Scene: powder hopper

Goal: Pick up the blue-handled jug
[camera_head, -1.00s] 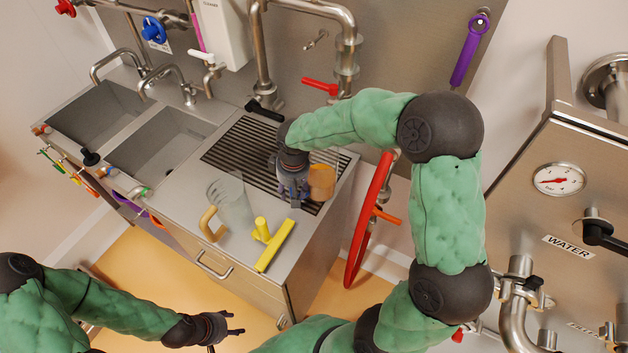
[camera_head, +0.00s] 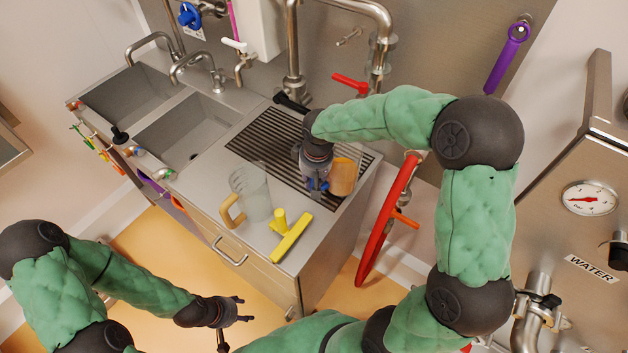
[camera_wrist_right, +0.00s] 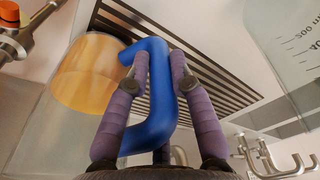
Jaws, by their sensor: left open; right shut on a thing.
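The blue-handled jug has a clear body with an orange-tan look (camera_head: 345,172) and stands at or just above the dark drain grating; I cannot tell whether it touches. My right gripper (camera_head: 318,188) comes down beside it and is shut on its blue handle. In the right wrist view the blue handle (camera_wrist_right: 158,95) lies between the two purple fingers, with the tan jug body (camera_wrist_right: 88,75) behind at left. My left gripper (camera_head: 242,312) is open and empty, low in front of the counter, away from the jug.
A clear jug with a tan handle (camera_head: 257,200) and a yellow scraper (camera_head: 291,238) are on the counter close by. The slotted grating (camera_head: 262,140) lies behind, with two sinks to the left.

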